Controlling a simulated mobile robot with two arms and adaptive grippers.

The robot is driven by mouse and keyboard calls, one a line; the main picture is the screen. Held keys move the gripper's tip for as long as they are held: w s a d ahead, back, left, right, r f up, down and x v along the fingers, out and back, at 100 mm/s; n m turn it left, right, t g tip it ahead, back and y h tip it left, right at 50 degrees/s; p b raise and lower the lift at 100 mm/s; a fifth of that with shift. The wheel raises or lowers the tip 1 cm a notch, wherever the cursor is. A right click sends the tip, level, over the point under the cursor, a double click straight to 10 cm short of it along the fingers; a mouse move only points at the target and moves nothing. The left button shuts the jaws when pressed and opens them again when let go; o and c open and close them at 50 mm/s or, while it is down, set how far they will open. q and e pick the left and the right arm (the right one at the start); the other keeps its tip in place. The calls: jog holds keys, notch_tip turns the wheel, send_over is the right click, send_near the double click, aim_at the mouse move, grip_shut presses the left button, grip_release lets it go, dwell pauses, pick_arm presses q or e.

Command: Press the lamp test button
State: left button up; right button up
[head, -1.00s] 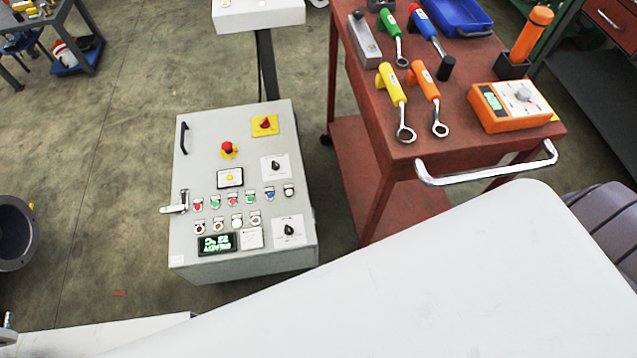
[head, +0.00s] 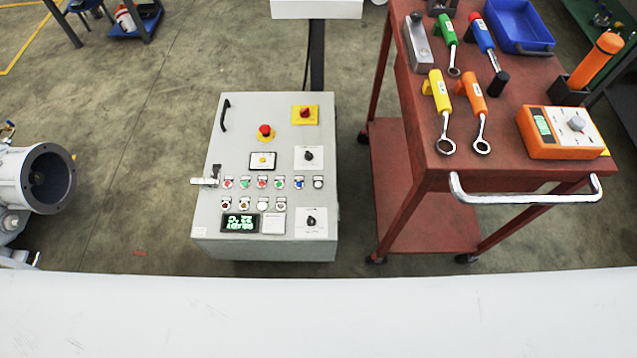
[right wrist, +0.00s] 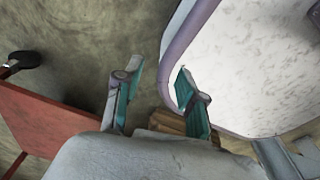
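The grey control box (head: 213,240) stands below the head camera, left of centre. Its sloped face carries rows of small coloured buttons (head: 261,183), a red mushroom button (head: 265,132), black rotary knobs and a lit green display (head: 240,223). The button labels are too small to read, so I cannot tell which one is the lamp test button. My right gripper (right wrist: 160,92) shows in the right wrist view with its two teal-lined fingers apart and nothing between them. The control box is not visible there. My left gripper is not in view.
A red tool cart (head: 430,180) with a metal handle (head: 525,196) stands right of the box, bearing wrenches, a blue tray (head: 520,28) and an orange meter (head: 558,133). A grey flanged machine (head: 45,178) is at the left. Bare floor (head: 140,150) lies between machine and box.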

jog(key=shift+s, duration=0.3)
jog(key=shift+c, duration=0.2)
